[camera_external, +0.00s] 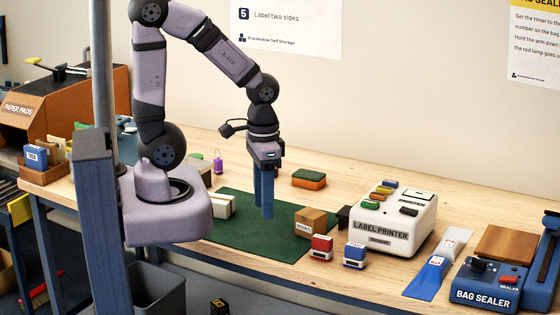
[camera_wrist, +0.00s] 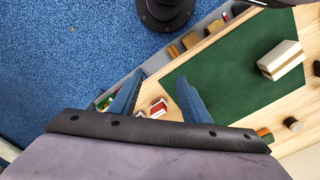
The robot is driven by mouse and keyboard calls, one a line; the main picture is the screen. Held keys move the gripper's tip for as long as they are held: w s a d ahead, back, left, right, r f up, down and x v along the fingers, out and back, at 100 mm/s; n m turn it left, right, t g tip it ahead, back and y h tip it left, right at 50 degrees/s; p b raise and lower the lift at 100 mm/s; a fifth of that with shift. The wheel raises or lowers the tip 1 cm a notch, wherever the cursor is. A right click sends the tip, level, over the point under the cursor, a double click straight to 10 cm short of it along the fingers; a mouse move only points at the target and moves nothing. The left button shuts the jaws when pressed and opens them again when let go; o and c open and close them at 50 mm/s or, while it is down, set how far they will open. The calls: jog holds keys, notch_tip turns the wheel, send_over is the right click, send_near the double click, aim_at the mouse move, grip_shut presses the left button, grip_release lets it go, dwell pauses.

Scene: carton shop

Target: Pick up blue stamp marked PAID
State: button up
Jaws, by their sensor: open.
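A blue stamp (camera_external: 355,256) with a white band stands upright near the table's front edge in the external view, right of a red stamp (camera_external: 321,248). Its lettering is too small to read. My gripper (camera_external: 265,212) points down over the green mat, left of and farther back than the blue stamp, with nothing between its fingers. In the wrist view my gripper (camera_wrist: 160,78) shows two blue fingers spread apart. A small red and white object (camera_wrist: 158,108) shows between them; I cannot tell which it is. I cannot make out the blue stamp in the wrist view.
A brown carton (camera_external: 310,221) stands just behind the red stamp. The label printer (camera_external: 395,220) is behind and right of the blue stamp. A white box (camera_external: 221,206) lies on the green mat (camera_external: 240,241). A bag sealer (camera_external: 485,285) is at the right.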

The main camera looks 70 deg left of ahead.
aim_at(354, 245)
notch_tip(354, 245, up, 4)
jog(key=w+a+f+m+t+y, duration=0.15)
jog(key=w+a+t, duration=0.35)
jog(key=w, duration=0.5)
jog(key=w+a+f+m+t, duration=0.15)
jog(key=w+a+t, duration=0.25)
jog(key=w+a, duration=0.4)
jog(key=s+d+r+m+t+h, duration=0.1)
jog(key=s+d+r+m+h, duration=0.15)
jog(key=d+m+h, duration=0.65)
jog(key=d+f+n, duration=0.1)
jog(key=f, duration=0.3)
jog(key=d+f+n+h, duration=0.1)
jog(key=f, duration=0.4)
jog(key=d+f+n+h, duration=0.1)
jog(key=f, duration=0.4)
jog(key=shift+w+d+f+b, duration=0.15)
jog(key=shift+d+f+b, duration=0.05)
jog(key=shift+d+b, duration=0.15)
jog(key=shift+r+p+x, duration=0.15)
jog(key=shift+p+x, duration=0.9)
jog(key=shift+x, duration=0.6)
jog(key=shift+r+p+x, duration=0.2)
jog(key=shift+p+x, duration=0.8)
jog(key=shift+x, duration=0.65)
jog(key=shift+w+d+f, duration=0.25)
jog(key=shift+w+d, duration=0.05)
grip_shut()
